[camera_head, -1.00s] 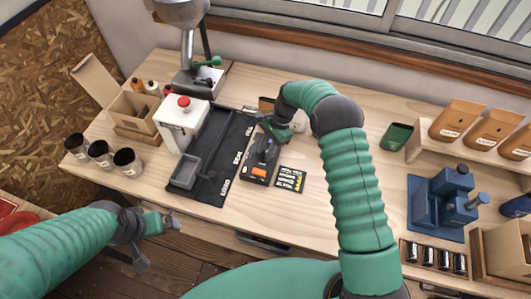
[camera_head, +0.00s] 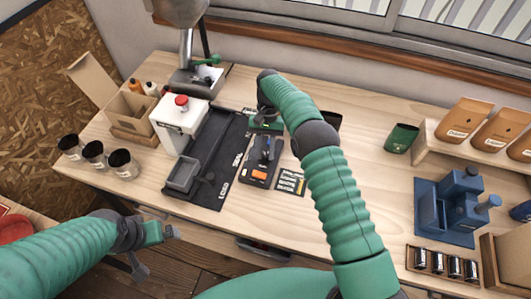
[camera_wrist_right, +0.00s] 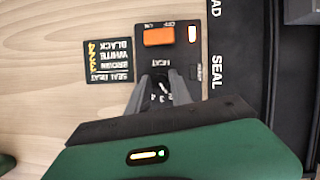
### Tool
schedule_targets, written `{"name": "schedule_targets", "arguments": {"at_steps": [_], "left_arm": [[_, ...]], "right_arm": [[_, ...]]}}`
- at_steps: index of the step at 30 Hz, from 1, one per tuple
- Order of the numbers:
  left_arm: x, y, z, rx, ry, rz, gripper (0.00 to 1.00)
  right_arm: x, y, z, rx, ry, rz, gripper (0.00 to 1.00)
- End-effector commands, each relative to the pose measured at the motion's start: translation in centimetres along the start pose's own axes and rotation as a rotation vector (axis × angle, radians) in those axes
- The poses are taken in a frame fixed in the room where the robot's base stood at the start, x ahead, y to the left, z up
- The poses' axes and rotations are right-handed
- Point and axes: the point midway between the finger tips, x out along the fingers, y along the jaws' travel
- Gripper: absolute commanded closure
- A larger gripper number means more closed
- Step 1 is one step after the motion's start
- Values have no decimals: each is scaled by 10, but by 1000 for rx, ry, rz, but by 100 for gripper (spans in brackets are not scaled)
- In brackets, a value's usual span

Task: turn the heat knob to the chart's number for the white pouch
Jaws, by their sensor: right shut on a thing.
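The heat knob (camera_wrist_right: 160,76) is a small dark knob on the black control box (camera_wrist_right: 186,75), with numbers printed below it in the right wrist view. My right gripper (camera_wrist_right: 161,88) is shut on it, a finger on each side; the pointer is hard to see. The same gripper (camera_head: 265,146) reaches down over the box (camera_head: 255,179) in the head view. The chart (camera_wrist_right: 108,61) lies beside the box, upside down in the wrist view, with brown, white and black rows and yellow numbers too small to read surely. My left gripper (camera_head: 157,252) is open and empty near the front edge. I see no white pouch.
An orange switch (camera_wrist_right: 159,36) and a lit indicator (camera_wrist_right: 193,34) are on the box. Bare table lies right of the chart.

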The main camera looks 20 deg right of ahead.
Motion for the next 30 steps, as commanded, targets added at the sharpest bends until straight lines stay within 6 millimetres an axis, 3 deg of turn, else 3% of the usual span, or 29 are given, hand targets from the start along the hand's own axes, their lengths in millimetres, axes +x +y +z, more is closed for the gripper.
{"name": "schedule_targets", "arguments": {"at_steps": [22,23,27,30], "left_arm": [[3,0,1,0,0,0,0],[3,0,1,0,0,0,0],[3,0,1,0,0,0,0],[3,0,1,0,0,0,0]], "right_arm": [[-2,-1,-2,-82,10,31,100],[-2,-1,-2,-82,10,31,71],[-1,-1,-1,-82,7,32,54],[-1,-1,-1,-82,6,32,54]]}}
